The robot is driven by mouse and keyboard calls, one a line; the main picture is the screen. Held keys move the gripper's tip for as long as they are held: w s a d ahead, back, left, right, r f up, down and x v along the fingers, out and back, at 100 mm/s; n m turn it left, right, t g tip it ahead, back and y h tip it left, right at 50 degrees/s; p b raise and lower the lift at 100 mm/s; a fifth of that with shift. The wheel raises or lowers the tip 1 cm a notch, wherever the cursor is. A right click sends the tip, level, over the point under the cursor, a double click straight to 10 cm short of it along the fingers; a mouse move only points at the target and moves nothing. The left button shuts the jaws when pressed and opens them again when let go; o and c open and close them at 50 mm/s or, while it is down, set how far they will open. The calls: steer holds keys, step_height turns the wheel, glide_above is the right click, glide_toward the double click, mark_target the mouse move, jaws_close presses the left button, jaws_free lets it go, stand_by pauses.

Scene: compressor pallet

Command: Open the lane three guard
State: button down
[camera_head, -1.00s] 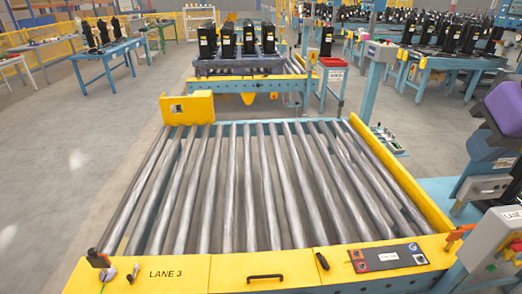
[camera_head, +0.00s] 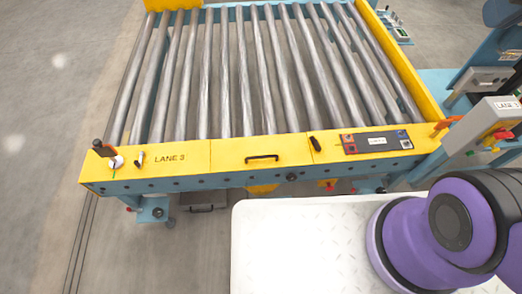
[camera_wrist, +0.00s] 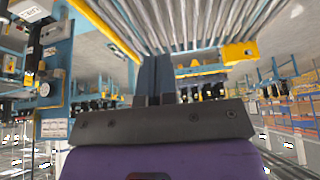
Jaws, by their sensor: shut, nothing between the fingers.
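The lane three guard seems to be part of the yellow front panel (camera_head: 225,152) across the near end of the roller conveyor, marked "LANE 3" at its left. Its middle section carries a black bar handle (camera_head: 262,157) and lies flush with its neighbours. A small black catch (camera_head: 315,144) sits just right of this section. My gripper (camera_wrist: 154,80) shows in the wrist view with its two dark fingers together and nothing between them. It is apart from the panel. In the head view only my purple arm shows, at the lower right; the gripper is outside the picture.
Rollers (camera_head: 245,75) fill the conveyor behind the panel. A black-knobbed lever (camera_head: 101,148) stands at the panel's left end, and a dark control plate (camera_head: 376,141) lies at its right. A grey control box (camera_head: 490,130) stands at the right. The floor at left is clear.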

steer(key=c, duration=1.5)
jaws_free()
steer(key=shift+c, duration=0.2)
steer(key=o, duration=0.4)
steer(key=shift+w, duration=0.3)
steer(key=shift+c, duration=0.2)
steer(key=shift+o, duration=0.3)
steer(key=w+a+f+n, duration=0.1)
steer(key=w+f+n, duration=0.1)
steer(key=w, duration=0.5)
steer(key=shift+w+a+f+n, duration=0.2)
steer(key=shift+w+f+n, duration=0.05)
steer(key=shift+w+n, duration=0.15)
steer(key=w+a+f+n+g+y, duration=0.1)
steer(key=w+a+f+n, duration=0.35)
steer(key=w+f, duration=0.6)
steer(key=w+a+f+n+g, duration=0.1)
steer(key=w+a+f+n, duration=0.35)
steer(key=w+f, duration=0.6)
steer(key=n+g+y, duration=0.1)
steer(key=n+y, duration=0.3)
steer(key=n, duration=0.3)
glide_toward(263, 156)
steer(key=x, duration=0.8)
steer(key=shift+w+f, duration=0.1)
steer(key=shift+f, duration=0.15)
jaws_close()
